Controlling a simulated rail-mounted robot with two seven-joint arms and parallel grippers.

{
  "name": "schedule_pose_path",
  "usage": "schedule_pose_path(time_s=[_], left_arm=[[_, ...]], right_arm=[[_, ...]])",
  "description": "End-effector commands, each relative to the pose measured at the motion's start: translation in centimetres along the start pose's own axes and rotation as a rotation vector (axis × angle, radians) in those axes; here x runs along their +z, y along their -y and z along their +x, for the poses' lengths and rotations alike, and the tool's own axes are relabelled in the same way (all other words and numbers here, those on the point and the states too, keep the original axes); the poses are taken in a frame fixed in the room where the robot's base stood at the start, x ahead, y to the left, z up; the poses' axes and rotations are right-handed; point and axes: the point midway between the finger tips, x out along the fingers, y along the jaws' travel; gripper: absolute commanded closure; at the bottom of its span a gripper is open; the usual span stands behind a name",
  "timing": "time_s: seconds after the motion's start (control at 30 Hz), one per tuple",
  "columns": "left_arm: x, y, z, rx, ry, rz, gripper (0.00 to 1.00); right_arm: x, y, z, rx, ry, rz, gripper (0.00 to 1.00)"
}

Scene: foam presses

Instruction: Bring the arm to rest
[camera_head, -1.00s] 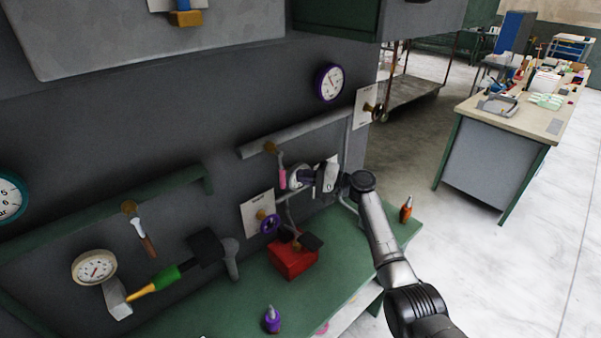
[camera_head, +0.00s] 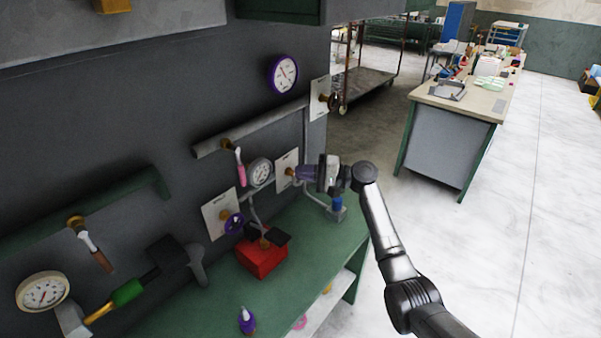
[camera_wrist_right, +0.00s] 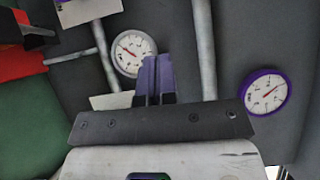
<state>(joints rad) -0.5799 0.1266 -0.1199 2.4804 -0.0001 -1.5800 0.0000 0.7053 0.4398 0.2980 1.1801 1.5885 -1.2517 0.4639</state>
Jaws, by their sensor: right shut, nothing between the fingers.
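My right arm reaches in from the lower right of the head view. Its gripper (camera_head: 300,173) is at the wall panel, just right of a small grey-rimmed gauge (camera_head: 260,172) and in front of a white plate (camera_head: 287,160). In the wrist view its two purple fingers (camera_wrist_right: 155,78) are together with nothing between them. The same grey-rimmed gauge (camera_wrist_right: 133,52) shows just beyond the fingers there, to the left. Whether the fingers touch the plate cannot be told. My left gripper is not in view.
A green bench (camera_head: 225,296) runs below the panel, with a red box (camera_head: 262,258) and a purple bottle (camera_head: 247,321) on it. A purple-rimmed gauge (camera_head: 283,75) hangs above the gripper. A workbench (camera_head: 450,140) stands at right; the floor (camera_head: 470,260) between is open.

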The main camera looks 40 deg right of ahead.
Motion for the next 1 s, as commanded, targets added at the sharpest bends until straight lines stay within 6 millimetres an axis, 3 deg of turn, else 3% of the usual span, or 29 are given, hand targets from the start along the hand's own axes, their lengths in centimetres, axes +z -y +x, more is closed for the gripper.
schedule_pose_path(time_s=[0.37,0.53,0.6,0.7,0.87,1.0], left_arm=[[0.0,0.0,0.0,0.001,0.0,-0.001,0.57],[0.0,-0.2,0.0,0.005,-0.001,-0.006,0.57],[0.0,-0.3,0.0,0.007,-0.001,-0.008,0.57],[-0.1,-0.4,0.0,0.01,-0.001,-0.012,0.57],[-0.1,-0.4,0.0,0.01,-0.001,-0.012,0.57],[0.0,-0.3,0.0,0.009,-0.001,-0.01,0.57]], right_arm=[[0.0,0.0,0.0,0.0,0.0,0.0,1.0],[0.3,-0.2,0.0,0.013,0.018,-0.085,1.0],[0.2,-1.6,0.0,0.098,0.02,-0.173,1.0],[0.4,-1.8,-0.3,0.244,0.01,-0.355,1.0],[1.6,0.4,-0.7,0.526,-0.023,-0.729,1.0],[4.4,2.6,-0.5,0.763,-0.081,-1.044,1.0]])
